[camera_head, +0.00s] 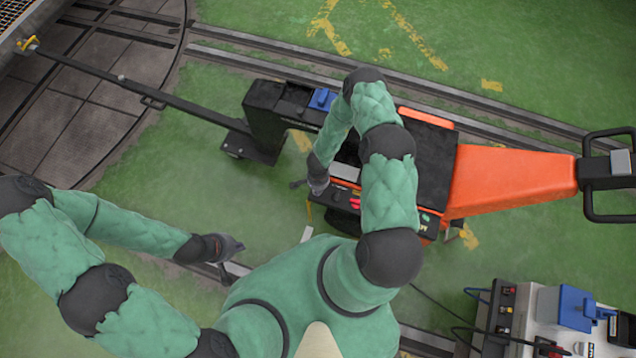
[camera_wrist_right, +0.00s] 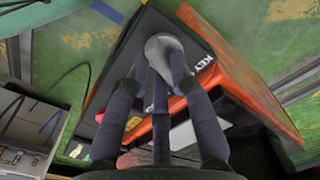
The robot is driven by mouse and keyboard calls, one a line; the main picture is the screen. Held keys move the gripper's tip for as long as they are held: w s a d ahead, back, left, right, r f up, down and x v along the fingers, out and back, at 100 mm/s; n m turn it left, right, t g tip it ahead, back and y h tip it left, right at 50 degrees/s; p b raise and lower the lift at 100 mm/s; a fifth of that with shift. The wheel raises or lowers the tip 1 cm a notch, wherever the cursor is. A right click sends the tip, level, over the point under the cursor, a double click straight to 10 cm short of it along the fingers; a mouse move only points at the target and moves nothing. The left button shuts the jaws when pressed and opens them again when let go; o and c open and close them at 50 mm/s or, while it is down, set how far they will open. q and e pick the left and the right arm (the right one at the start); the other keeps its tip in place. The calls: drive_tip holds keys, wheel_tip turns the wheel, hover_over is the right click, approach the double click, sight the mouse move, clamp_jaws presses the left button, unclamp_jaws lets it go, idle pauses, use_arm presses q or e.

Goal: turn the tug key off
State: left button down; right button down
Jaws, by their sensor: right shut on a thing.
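The tug (camera_head: 510,178) is a long orange and black machine lying across the middle and right of the head view. My right gripper (camera_head: 317,186) is at its near side, beside the control panel (camera_head: 343,199) with red parts. In the right wrist view my right gripper (camera_wrist_right: 162,62) has its dark fingers closed together on the tug key (camera_wrist_right: 164,44), a rounded grey piece. A white label stands beside it on the black panel. The fingers hide much of the key, and I cannot tell its angle. My left gripper (camera_head: 230,250) is empty over the floor, away from the tug; its finger opening is unclear.
A dark tow bar (camera_head: 140,92) runs from the tug to the turntable (camera_head: 80,110) at upper left. Rails (camera_head: 460,92) pass behind the tug. A pale cabinet (camera_head: 545,305) with a blue part stands at lower right. Green floor lies open left of the tug.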

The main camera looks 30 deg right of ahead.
drive_tip(key=n, duration=0.4)
drive_tip(key=shift+n, duration=0.3)
idle(0.5)
drive_tip(key=c, duration=1.1)
unclamp_jaws()
drive_tip(key=shift+r, duration=0.1)
wheel_tip(320, 180, up, 12)
